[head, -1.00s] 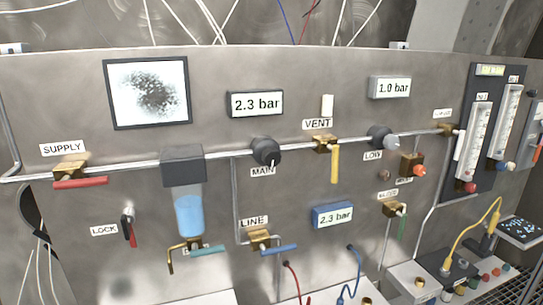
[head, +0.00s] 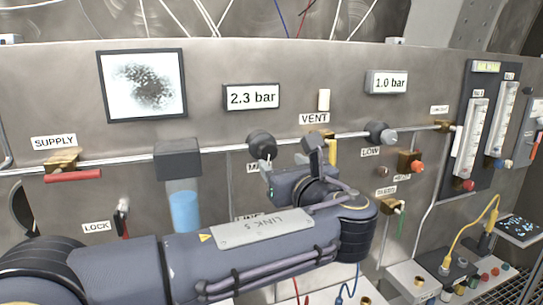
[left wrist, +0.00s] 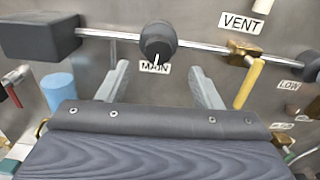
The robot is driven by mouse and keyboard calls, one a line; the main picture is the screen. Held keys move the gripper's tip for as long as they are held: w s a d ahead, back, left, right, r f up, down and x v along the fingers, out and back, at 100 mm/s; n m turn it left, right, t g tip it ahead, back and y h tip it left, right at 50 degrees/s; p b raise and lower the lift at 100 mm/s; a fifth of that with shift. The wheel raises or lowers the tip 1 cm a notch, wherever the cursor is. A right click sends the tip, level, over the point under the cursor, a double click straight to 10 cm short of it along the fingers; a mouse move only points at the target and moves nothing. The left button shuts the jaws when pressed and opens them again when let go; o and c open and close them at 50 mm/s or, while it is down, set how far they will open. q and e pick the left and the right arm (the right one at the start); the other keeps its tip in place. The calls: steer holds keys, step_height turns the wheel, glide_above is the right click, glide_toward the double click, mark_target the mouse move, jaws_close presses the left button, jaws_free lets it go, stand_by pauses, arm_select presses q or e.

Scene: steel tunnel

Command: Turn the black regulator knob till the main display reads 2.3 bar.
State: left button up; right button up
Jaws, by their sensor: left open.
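The black regulator knob (head: 262,146) sits on the pipe above the MAIN label, and it also shows in the left wrist view (left wrist: 158,43) with a white pointer mark low on its face. The main display (head: 251,97) above it reads 2.3 bar. My left gripper (head: 291,160) is in front of the panel, just below and right of the knob in the head view. In the left wrist view its two fingers (left wrist: 160,78) are apart, with the knob beyond and between them. No contact with the knob shows. My right gripper is not in view.
The yellow VENT lever (left wrist: 249,84) is close right of my left gripper. The LOW knob (head: 380,133) and a 1.0 bar display (head: 388,83) are further right. A blue-filled bowl (head: 184,208) hangs left. My left arm hides the lower middle panel.

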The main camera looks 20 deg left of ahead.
mark_target(270, 152)
arm_select(q)
steer(key=p+x, duration=0.1)
steer(key=x, duration=0.6)
steer(key=shift+a, duration=0.1)
steer(key=c, duration=1)
steer(key=shift+r+m+p, duration=0.15)
steer(key=shift+m+p, duration=0.15)
steer(key=shift+p, duration=0.65)
steer(key=shift+f, duration=0.2)
steer(key=o, duration=1)
